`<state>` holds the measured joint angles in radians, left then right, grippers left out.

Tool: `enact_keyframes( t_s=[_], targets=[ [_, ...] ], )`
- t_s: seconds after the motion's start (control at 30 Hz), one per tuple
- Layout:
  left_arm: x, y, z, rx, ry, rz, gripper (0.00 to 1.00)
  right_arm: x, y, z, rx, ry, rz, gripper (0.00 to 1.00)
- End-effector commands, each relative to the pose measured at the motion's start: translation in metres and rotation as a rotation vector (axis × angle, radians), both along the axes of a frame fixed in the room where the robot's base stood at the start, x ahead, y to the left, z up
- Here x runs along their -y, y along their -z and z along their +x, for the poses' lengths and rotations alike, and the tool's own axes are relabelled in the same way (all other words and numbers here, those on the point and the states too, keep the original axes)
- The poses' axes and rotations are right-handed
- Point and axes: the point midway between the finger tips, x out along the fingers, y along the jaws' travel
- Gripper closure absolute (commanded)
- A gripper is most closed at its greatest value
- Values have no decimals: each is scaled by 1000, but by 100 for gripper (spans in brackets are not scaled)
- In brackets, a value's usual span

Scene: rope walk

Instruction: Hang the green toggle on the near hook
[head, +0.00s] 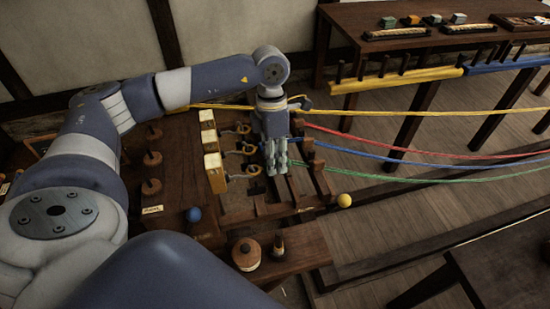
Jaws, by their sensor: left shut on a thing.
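My left gripper (277,168) reaches down over the wooden frame, with its fingers closed. The green rope (420,179) runs from its fingertips to the right, so it appears shut on the green toggle, which the fingers hide. The near hook (252,170) is a dark metal hook beside the closest cream-topped block (214,172), just left of the fingertips. The gap between fingertips and hook is too small to judge. My right gripper is not in view.
Two more hooks, a middle one (246,148) and a far one (242,128), stand behind. The blue rope (400,160), red rope (420,154) and yellow rope (420,113) run rightward beyond the green one. A yellow ball (344,200) and a round wooden knob (246,254) are nearer.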

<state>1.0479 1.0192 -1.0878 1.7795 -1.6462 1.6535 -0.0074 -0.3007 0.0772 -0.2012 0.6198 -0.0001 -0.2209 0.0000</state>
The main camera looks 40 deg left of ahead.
Motion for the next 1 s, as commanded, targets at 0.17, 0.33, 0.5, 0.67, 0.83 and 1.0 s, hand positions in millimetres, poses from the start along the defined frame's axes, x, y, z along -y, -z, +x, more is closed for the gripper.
enact_keyframes(
  t_s=[0.17, 0.33, 0.5, 0.67, 0.83, 1.0],
  targets=[
    [0, 0, 0, 0, 0, 0, 96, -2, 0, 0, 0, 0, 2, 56],
    [0, 0, 0, 0, 0, 0, 96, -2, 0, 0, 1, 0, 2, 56],
    [0, 2, 0, 0, 0, 0, 96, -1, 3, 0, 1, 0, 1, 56],
    [0, 4, 0, 1, 0, -1, 96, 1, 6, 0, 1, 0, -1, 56],
    [0, 4, 0, 0, 0, 0, 96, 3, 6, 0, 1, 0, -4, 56],
    [0, 4, 0, 0, 0, 0, 61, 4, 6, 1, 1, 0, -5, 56]
  ],
)
